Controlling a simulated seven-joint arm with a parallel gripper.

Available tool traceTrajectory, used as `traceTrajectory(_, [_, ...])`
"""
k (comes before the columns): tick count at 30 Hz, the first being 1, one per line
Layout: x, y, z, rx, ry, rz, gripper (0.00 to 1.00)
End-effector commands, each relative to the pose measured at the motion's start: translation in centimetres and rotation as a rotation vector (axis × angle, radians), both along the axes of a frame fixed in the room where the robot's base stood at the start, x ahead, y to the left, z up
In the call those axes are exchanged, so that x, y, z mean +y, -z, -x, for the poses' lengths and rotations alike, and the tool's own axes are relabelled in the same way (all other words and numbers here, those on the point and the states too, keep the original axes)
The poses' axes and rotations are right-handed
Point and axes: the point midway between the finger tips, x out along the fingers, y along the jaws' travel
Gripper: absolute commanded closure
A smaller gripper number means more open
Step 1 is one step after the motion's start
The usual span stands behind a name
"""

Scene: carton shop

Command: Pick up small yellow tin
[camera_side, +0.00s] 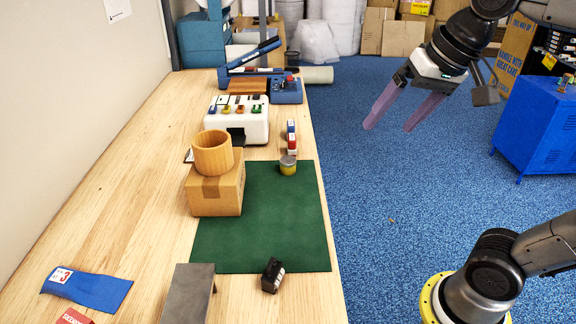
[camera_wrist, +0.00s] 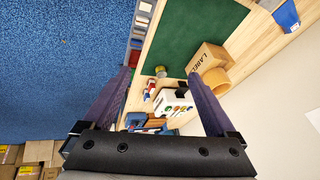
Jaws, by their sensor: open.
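The small yellow tin (camera_side: 288,166) stands on the green mat (camera_side: 275,225), near its far right corner, with a grey lid on top. It also shows small in the wrist view (camera_wrist: 160,71), at the mat's edge. My gripper (camera_side: 389,125) is open and empty, raised over the blue floor to the right of the table and well apart from the tin. In the wrist view my gripper's two purple fingers (camera_wrist: 161,75) are spread wide, and the tin appears between them in the picture, farther off.
A wooden cup (camera_side: 212,153) stands on a cardboard box (camera_side: 217,190) left of the tin. Red and blue small items (camera_side: 291,137) and a white machine (camera_side: 236,120) are behind it. A black object (camera_side: 272,275) lies at the mat's front edge. The mat's middle is clear.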

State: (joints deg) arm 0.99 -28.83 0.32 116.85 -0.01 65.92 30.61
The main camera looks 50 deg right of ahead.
Motion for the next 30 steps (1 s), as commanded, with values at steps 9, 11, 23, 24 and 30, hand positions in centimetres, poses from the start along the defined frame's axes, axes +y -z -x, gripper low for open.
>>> traceTrajectory(9, [-1.7, -3.4, -12.7, 0.122, 0.318, -0.117, 0.08])
traceTrajectory(11, [-2.2, -3.1, -15.0, 0.146, 0.369, -0.131, 0.08])
traceTrajectory(23, [-6.1, 6.0, -28.7, 0.318, 0.581, -0.161, 0.08])
traceTrajectory(24, [-6.5, 7.2, -29.5, 0.333, 0.586, -0.16, 0.08])
traceTrajectory(30, [-7.6, 12.7, -31.1, 0.415, 0.607, -0.149, 0.08])
